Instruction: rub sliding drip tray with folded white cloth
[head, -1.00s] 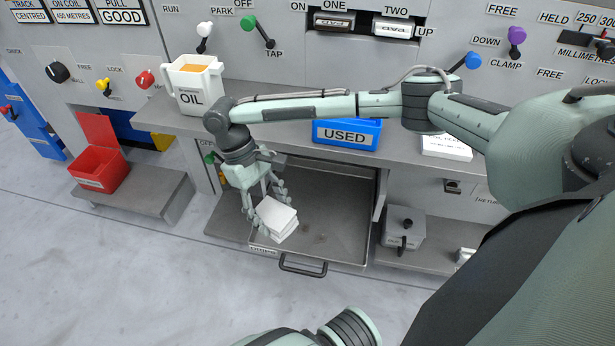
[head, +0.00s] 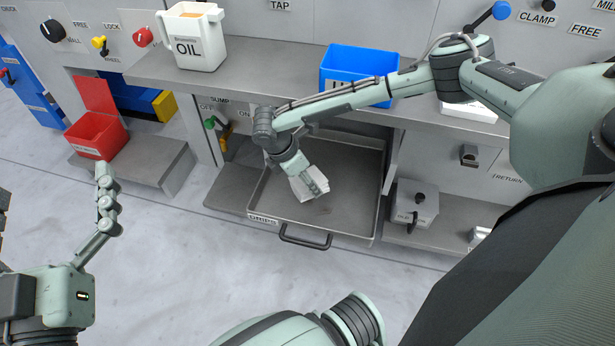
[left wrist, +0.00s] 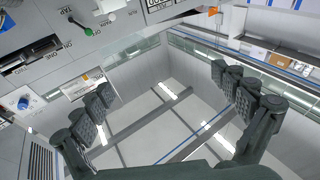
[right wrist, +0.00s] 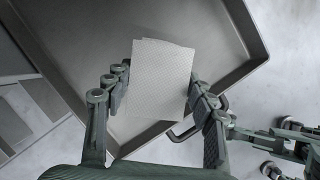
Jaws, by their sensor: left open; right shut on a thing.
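The sliding drip tray (head: 350,215) is a grey shallow pan, pulled out under the shelf, with a black handle at its front. The folded white cloth (head: 307,186) is inside the tray in its middle-left part. My right gripper (head: 312,182) comes down from above and is shut on the cloth. In the right wrist view the cloth (right wrist: 160,80) sits between the two fingers, over the tray floor (right wrist: 110,45); whether it touches the floor is hard to tell. My left gripper (left wrist: 165,100) is open and empty; in the head view it is at the lower left, over bare floor.
A red open bin (head: 97,135) stands on a low step at left. The shelf above the tray carries a white OIL jug (head: 195,45) and a blue bin (head: 355,65). A grey box (head: 412,205) with a knob is right of the tray. The floor in front is clear.

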